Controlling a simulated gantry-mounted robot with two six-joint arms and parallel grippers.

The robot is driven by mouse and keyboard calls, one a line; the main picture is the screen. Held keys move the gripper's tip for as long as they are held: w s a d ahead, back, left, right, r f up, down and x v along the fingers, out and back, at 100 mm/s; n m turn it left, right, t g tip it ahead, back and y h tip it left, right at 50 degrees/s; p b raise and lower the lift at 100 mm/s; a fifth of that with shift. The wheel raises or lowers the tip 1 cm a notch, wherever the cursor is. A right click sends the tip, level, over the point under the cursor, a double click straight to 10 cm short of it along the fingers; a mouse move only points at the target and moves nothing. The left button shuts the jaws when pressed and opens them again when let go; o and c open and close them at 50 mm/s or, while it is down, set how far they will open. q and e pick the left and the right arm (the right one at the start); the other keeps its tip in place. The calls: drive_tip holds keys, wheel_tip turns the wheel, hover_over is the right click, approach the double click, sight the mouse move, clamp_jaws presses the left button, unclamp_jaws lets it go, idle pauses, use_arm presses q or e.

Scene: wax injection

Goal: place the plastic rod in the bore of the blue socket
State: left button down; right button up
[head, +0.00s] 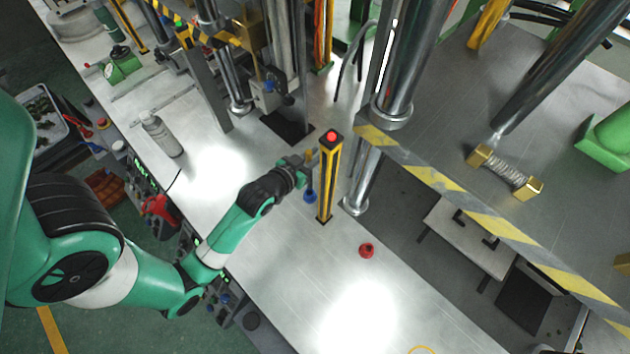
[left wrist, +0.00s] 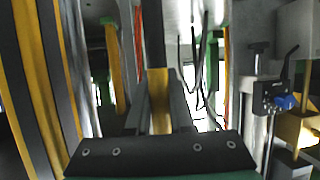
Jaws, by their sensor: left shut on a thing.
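My left gripper (head: 304,163) reaches in from the left and is shut on the plastic rod (head: 309,157), a thin yellow rod held roughly upright. The blue socket (head: 309,194) is small and stands on the metal table just below the rod in the head view. Whether the rod's lower end is above or inside the bore cannot be told. The socket is not clear in the left wrist view. My right gripper is not in view.
A yellow-and-black post with a red top (head: 331,170) stands close right of the socket. Thick steel columns (head: 357,190) rise behind it. A red knob (head: 366,250) sits on the table. A grey bottle (head: 160,135) stands left. The front table is mostly clear.

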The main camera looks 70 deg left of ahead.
use_arm(q)
wheel_tip(320, 180, down, 7)
drive_tip(key=b, duration=0.1)
drive_tip(key=shift+b, duration=0.35)
drive_tip(key=shift+f, duration=0.2)
drive_tip(key=c, duration=0.8)
unclamp_jaws()
drive_tip(key=shift+r, duration=0.1)
